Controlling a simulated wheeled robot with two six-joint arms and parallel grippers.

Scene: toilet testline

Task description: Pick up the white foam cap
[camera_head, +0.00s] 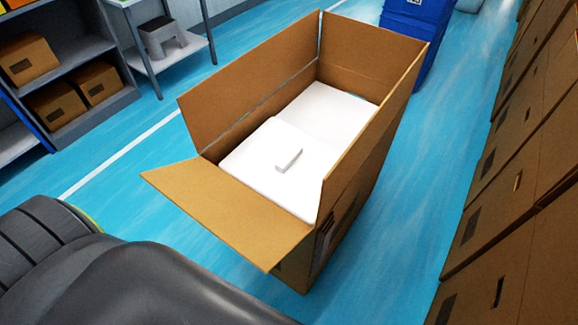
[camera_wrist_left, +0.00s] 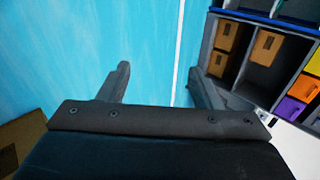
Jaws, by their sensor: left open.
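A second white foam surface (camera_head: 325,112) fills the far part of the box. My left gripper is not seen in the head view; only a dark arm link shows at the lower left. In the left wrist view my left gripper (camera_wrist_left: 160,85) is open with nothing between its two fingers, above the blue floor. My right gripper is in neither view.
The box flaps stand up, and the near flap (camera_head: 225,215) leans outward. Stacked cardboard boxes (camera_head: 520,180) line the right side. A shelf with boxes (camera_head: 60,75) and a table with a grey stool (camera_head: 165,38) stand at the upper left. A blue bin (camera_head: 408,25) stands behind the box.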

